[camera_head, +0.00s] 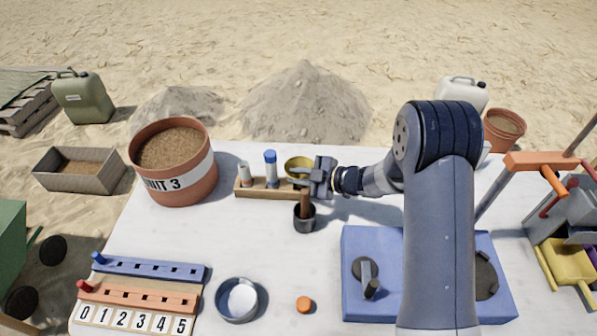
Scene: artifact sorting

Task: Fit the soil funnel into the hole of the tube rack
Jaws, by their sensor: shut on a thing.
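The soil funnel (297,166) is a yellow, bowl-like piece at the right end of the tube rack. The tube rack (262,194) is a low wooden block near the table's far edge, holding a pale tube with a red mark (245,174) and a blue-capped tube (270,167). My gripper (311,177) reaches in from the right and is shut on the funnel at its right side. The funnel's lower part and the hole are hidden, so I cannot tell whether its stem is in the hole.
A dark cup (304,219) with a brown handle stands just in front of my gripper. A large soil-filled pot (182,185) stands left of the rack. A blue tray (356,301), a round dish (237,299) and numbered peg strips (142,296) lie nearer. The table's middle left is clear.

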